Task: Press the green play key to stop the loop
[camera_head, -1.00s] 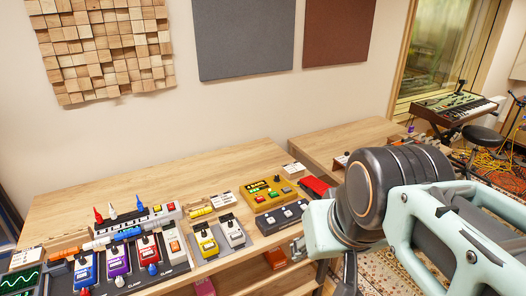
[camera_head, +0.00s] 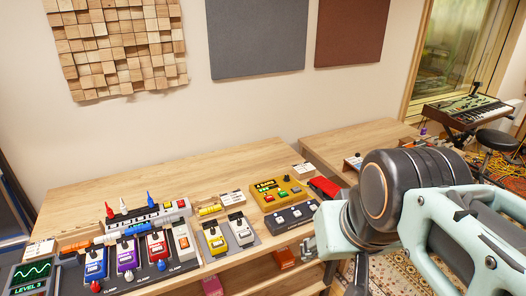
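A yellow pedal box (camera_head: 259,203) with a small lit display stands near the front edge of the wooden bench (camera_head: 120,183). Its top carries small coloured keys, red and green among them. The green key (camera_head: 296,190) is tiny here and its marking cannot be read. My arm enters from the right, its dark round joint and pale green links in front of the bench's right side. The arm is to the right of the yellow box and apart from it in the picture. I cannot make out my gripper's fingers.
A dark two-switch pedal (camera_head: 291,216) sits just in front of the yellow box and a red pedal (camera_head: 325,187) to its right. Yellow and white pedals (camera_head: 226,238) and a row of coloured pedals (camera_head: 127,259) lie left. A keyboard (camera_head: 468,109) stands far right. The bench's back is clear.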

